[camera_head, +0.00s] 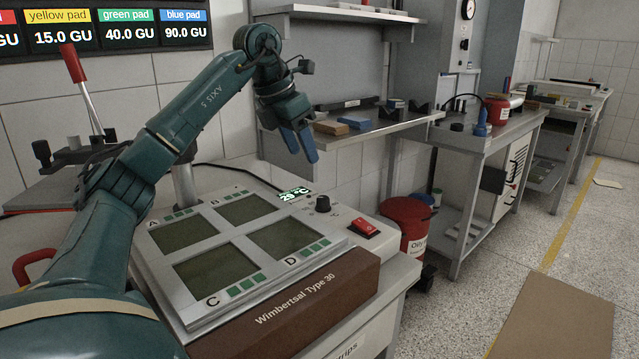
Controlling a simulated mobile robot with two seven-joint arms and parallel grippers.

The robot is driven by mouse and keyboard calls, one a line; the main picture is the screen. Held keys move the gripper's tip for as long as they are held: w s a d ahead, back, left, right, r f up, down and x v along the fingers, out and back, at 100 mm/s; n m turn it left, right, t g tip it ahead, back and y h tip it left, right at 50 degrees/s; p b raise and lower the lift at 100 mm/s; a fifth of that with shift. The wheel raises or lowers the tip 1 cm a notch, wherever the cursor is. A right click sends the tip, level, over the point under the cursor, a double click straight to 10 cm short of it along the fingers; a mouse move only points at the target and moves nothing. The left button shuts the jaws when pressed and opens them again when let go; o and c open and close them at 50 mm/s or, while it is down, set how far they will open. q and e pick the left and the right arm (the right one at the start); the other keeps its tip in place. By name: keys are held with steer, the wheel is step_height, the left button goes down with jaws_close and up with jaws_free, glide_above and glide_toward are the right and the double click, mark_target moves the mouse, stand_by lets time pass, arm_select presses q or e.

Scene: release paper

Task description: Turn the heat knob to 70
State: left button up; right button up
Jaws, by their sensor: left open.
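A small green-lit display (295,194) just left of the knob seems to read about 29 °C. A red rocker switch (363,228) sits right of the knob. Four dark panels marked A, B, C and D fill the machine's top. My left gripper (302,152) is open and empty, its blue fingers pointing down above the machine's back right, higher than the knob and apart from it. My right gripper is not in view.
A shelf (375,133) with brown and blue blocks is behind the gripper. A red bin (405,222) stands right of the machine. A red-handled lever (74,62) is at the back left. A wall sign (105,28) lists pad values. Open floor lies at right.

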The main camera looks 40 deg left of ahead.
mark_target(322, 198)
arm_select(q)
steer(key=b+x, duration=0.1)
steer(key=x, duration=0.3)
steer(key=b+x, duration=0.1)
steer(key=x, duration=0.3)
steer(key=a+x, duration=0.1)
steer(key=x, duration=0.4)
steer(key=shift+w+b, duration=0.3)
steer(key=shift+b, duration=0.1)
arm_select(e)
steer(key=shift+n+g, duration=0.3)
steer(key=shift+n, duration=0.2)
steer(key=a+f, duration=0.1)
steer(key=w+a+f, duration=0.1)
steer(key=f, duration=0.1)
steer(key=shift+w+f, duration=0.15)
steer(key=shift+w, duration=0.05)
